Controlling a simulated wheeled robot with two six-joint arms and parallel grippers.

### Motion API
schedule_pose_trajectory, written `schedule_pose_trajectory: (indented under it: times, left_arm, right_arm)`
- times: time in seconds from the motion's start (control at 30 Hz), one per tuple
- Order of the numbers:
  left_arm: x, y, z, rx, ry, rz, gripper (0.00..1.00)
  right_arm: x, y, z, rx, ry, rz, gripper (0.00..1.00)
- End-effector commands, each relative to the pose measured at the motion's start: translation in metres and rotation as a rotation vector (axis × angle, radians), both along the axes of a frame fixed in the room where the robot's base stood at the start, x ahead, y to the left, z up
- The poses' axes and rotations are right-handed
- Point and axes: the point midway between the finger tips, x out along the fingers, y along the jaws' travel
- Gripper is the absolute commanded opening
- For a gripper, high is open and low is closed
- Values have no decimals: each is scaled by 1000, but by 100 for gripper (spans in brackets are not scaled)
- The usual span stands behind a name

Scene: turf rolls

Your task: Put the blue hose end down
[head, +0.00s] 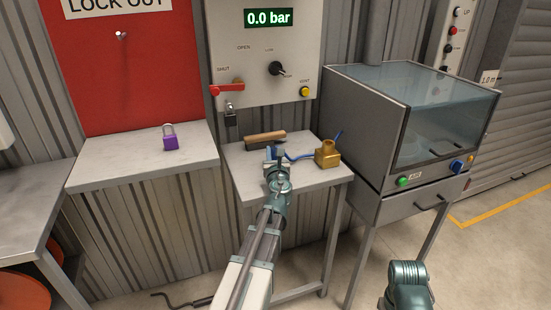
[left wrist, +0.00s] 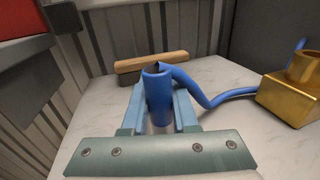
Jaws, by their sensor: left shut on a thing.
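The blue hose end (left wrist: 158,95) stands upright between the fingers of my left gripper (left wrist: 160,112), which is shut on it. In the head view my left gripper (head: 273,160) is over the small marble-topped table, and it mostly hides the hose end. The blue hose (left wrist: 225,97) runs right from the hose end toward a brass fitting (left wrist: 295,95), which also shows in the head view (head: 327,154). Whether the hose end touches the table top (head: 245,182) I cannot tell. My right arm shows at the bottom right of the head view, but its fingers do not show.
A wooden-handled brush (head: 265,137) lies behind the gripper, near the wall. A purple padlock (head: 170,138) sits on the left table. A grey cabinet with a clear lid (head: 415,110) stands close on the right. The gauge panel (head: 265,60) reads 0.0 bar.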

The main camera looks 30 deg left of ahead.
Motion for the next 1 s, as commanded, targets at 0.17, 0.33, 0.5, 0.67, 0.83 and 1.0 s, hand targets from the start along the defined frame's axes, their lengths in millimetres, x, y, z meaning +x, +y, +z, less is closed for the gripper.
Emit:
schedule_pose_trajectory:
  times: [0.17, 0.33, 0.5, 0.67, 0.83, 1.0]
  left_arm:
    - [0, 0, 1, 0, 0, 0, 0]
    - [0, 0, -3, 0, 0, 0, 0]
    - [0, 0, -2, 0, 0, 0, 54]
    - [0, 0, -2, 0, 0, 0, 57]
    - [0, 0, -1, 0, 0, 0, 57]
    - [-3, -2, 2, 0, 0, 0, 57]
  right_arm:
    - [0, 0, 1, 0, 0, 0, 0]
    - [0, 0, -3, 0, 0, 0, 0]
    - [0, 0, -2, 0, 0, 0, 0]
    - [0, 0, -2, 0, 0, 0, 0]
    - [0, 0, -1, 0, 0, 0, 0]
    - [0, 0, 1, 0, 0, 0, 0]
